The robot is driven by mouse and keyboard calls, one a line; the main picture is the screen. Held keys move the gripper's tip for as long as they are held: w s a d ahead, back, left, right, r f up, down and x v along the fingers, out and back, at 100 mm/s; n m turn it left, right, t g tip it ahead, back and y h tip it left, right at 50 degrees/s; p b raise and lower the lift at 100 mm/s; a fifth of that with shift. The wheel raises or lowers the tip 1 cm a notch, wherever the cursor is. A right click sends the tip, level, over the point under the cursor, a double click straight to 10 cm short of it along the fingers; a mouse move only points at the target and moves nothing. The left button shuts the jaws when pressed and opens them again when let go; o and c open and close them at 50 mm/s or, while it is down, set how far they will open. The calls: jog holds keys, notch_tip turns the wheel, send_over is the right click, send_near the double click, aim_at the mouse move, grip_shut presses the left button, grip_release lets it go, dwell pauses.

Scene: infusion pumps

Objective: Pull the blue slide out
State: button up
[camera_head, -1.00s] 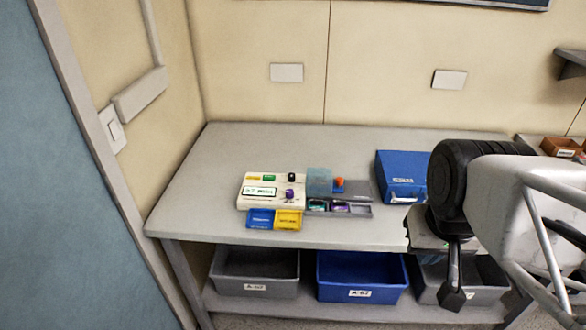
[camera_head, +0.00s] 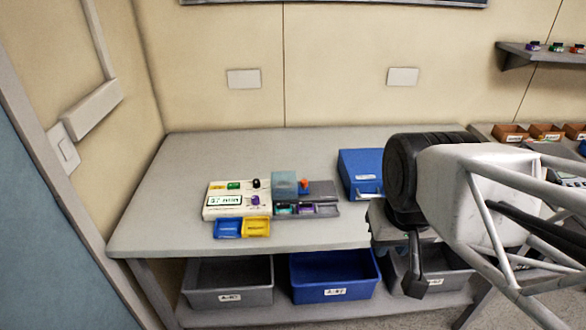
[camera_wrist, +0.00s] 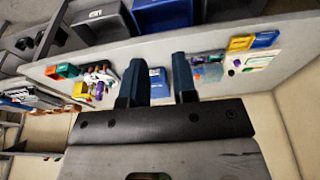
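The white pump unit (camera_head: 224,211) lies on the grey table, with a small display, coloured labels and a purple knob. The blue slide (camera_head: 228,229) shows at its front edge, just left of the yellow slide (camera_head: 257,227). In the wrist view the blue slide (camera_wrist: 265,39) and yellow slide (camera_wrist: 241,43) are at the upper right. My gripper (camera_wrist: 159,73) is open and empty, its two dark fingers apart. It is clear of the pump, to its right in the head view, where my arm partly hides it.
A grey module with a clear blue cover (camera_head: 285,183) adjoins the pump's right side. A blue case (camera_head: 360,170) stands farther right, partly behind my arm. A blue bin (camera_head: 333,280) and a grey bin (camera_head: 228,280) sit below the table. The table's left part is bare.

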jog(key=o, duration=0.4)
jog(key=shift+w+a+r, duration=0.1)
jog(key=shift+w+r, duration=0.05)
jog(key=shift+w, duration=0.45)
jog(key=m+g+y, duration=0.3)
jog(key=m+y, duration=0.1)
jog(key=m, duration=1.2)
send_over(305, 181)
jog(key=d, duration=0.3)
notch_tip(305, 181, down, 14)
jog(key=shift+w+d, duration=0.1)
jog(key=shift+w, duration=0.35)
jog(key=shift+f+y, duration=0.25)
jog(key=shift+y, duration=0.05)
jog(key=shift+x, duration=3.75)
jog(key=shift+s, duration=0.15)
jog(key=shift+c, duration=0.3)
grip_shut()
